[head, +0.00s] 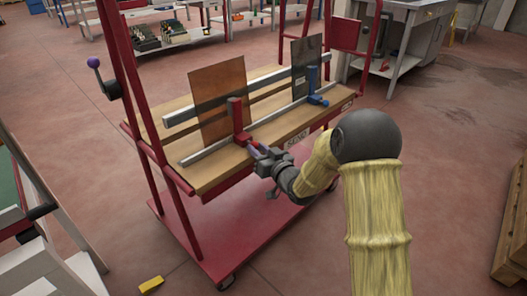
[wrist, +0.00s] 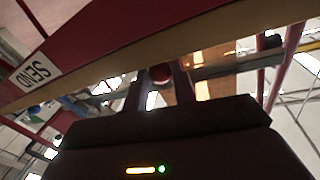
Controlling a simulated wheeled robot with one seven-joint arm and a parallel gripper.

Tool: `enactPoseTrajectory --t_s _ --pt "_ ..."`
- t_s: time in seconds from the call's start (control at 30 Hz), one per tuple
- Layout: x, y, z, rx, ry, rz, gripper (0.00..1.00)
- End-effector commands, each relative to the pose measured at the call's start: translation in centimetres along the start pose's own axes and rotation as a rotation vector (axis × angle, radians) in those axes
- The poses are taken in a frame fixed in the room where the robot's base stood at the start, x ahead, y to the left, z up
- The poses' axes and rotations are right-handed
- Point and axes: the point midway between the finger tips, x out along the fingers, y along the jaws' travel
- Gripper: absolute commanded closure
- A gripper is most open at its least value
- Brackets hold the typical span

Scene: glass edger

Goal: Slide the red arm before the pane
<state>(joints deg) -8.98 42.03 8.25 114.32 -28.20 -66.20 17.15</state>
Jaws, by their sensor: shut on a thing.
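The red arm (head: 237,116) stands upright on a metal rail (head: 209,147) along the front of a wooden cart top. It is in front of the right part of a brown see-through pane (head: 213,92), near that pane's right edge. A dark grey pane (head: 306,64) stands further right, with a blue arm (head: 313,84) on the same rail before it. My gripper (head: 254,148) is shut on the red arm's near end, low at the cart's front edge. In the wrist view a round red end (wrist: 160,73) shows between my fingers; the contact is dark.
The red-framed cart has a wooden top (head: 208,180) and a lower red shelf (head: 240,230). A long grey bar (head: 185,113) runs along the panes. A purple-knobbed lever (head: 95,63) sticks out at the left. A yellow block (head: 151,285) lies on the floor.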

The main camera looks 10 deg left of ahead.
Motion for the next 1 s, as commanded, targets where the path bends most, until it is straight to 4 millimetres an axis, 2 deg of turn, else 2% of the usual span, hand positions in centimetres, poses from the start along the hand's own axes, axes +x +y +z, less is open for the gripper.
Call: enactPoseTrajectory --t_s 0.4,0.43,0.47,0.8,1.0 --pt "0.2 -0.1 0.0 -0.001 0.0 -0.004 1.0" --pt "0.2 -0.1 0.0 -0.001 0.0 -0.004 0.7" --pt "0.2 -0.1 0.0 0.0 0.0 -0.004 0.65" --pt "0.0 0.0 0.0 0.0 -0.001 -0.003 0.65" --pt "-1.8 0.0 -0.1 0.001 -0.003 -0.003 0.65"
